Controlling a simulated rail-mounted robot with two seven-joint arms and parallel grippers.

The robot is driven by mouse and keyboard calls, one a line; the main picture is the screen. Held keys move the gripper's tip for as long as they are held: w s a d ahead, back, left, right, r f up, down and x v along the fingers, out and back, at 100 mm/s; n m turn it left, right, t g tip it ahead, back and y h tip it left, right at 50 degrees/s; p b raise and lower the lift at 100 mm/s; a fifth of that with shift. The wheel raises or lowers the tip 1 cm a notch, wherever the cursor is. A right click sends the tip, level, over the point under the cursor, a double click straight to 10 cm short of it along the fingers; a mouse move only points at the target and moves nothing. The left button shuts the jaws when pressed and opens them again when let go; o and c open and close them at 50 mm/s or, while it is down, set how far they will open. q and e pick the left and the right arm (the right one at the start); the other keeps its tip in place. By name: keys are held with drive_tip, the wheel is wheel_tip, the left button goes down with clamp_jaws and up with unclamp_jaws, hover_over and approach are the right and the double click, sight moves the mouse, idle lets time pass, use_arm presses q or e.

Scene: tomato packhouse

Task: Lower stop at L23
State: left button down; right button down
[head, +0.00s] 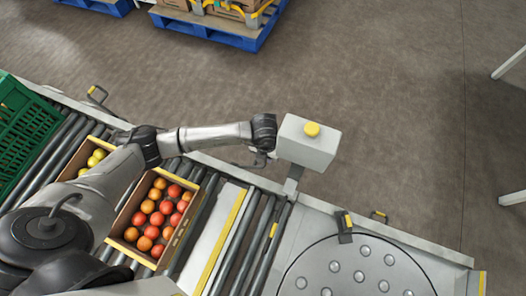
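A grey control box (307,143) with a round yellow button (311,129) on top stands on a short post at the far side of the roller conveyor (240,246). My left arm reaches in from the left across the conveyor. My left gripper (261,158) points down just left of the box, by the conveyor's far rail; its fingers are small and dark, so their opening is unclear. A pale plate with a yellow strip (223,243) lies across the rollers; whether it is the stop is unclear. No L23 label is readable. My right gripper is not in view.
A carton (123,248) of red and orange tomatoes sits on the rollers, with another carton of yellow ones partly behind my arm. A green crate (24,128) is at left. A round ball-studded table (317,265) is at right. Blue pallets (230,38) stand beyond open floor.

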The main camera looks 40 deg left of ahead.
use_arm(q)
drive_tip(key=shift+d+f, duration=0.15)
idle(0.3)
drive_tip(key=c, duration=1.5)
unclamp_jaws()
drive_tip(key=shift+d, duration=0.1)
drive_tip(key=o, duration=0.4)
drive_tip(key=shift+w+d, duration=0.1)
drive_tip(key=shift+d, duration=0.15)
drive_tip(key=shift+c, duration=0.2)
drive_tip(key=shift+a, duration=0.1)
drive_tip(key=shift+a, duration=0.1)
